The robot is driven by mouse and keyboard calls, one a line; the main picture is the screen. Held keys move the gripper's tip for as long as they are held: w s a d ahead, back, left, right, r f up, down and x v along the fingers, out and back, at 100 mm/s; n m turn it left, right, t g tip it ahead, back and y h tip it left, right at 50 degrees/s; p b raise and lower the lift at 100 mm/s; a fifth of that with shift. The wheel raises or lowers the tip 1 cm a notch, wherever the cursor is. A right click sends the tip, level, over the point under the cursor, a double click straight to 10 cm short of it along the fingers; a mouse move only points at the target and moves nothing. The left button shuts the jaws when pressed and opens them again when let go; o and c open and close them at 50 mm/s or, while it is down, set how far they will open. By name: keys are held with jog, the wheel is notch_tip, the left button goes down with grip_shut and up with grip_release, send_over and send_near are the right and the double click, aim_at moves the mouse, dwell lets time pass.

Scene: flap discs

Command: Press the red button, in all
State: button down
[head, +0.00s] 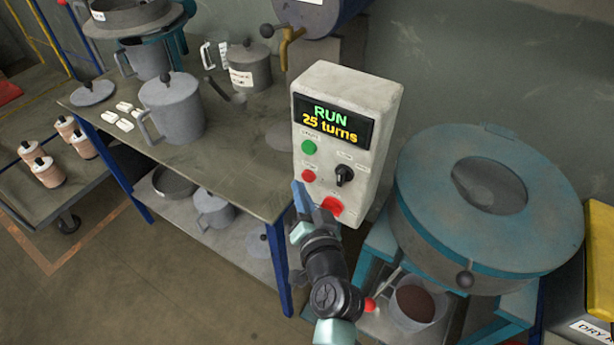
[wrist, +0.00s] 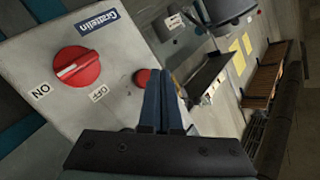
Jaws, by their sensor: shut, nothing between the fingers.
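The red button (head: 308,176) is on the front of a grey control box (head: 375,97), below a green button (head: 309,147). In the wrist view the red button (wrist: 142,77) shows just left of my fingertips, which partly cover it. My gripper (head: 297,186) is shut and empty, its blue fingers pointing at the box just below and left of the button. In the wrist view the closed gripper (wrist: 158,74) is in the middle. I cannot tell if the tips touch the button. The box display (head: 331,122) reads "RUN" and "25 turns".
A black selector knob (head: 344,176) is right of the red button. A red ON/OFF rotary switch (head: 331,207) is below it, large in the wrist view (wrist: 76,66). A round blue-grey drum (head: 430,215) stands right of the box. A workbench (head: 225,170) with pots stands left.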

jog(key=shift+w+d, duration=0.1)
jog(key=shift+w, duration=0.05)
jog(key=shift+w+d+b, duration=0.15)
jog(key=shift+w+b, duration=0.05)
jog(key=shift+b, duration=0.1)
jog(key=shift+w+d+b, duration=0.3)
jog(key=shift+w, duration=0.05)
dwell(0.6)
jog(key=shift+s+a, duration=0.1)
jog(key=shift+s+a+p, duration=0.3)
jog(key=shift+s+a, duration=0.15)
jog(key=shift+s, duration=0.15)
dwell(0.3)
jog(key=s+a+p, duration=0.1)
jog(key=s, duration=0.1)
jog(key=s+a, duration=0.2)
jog(key=shift+p, duration=0.35)
dwell(0.6)
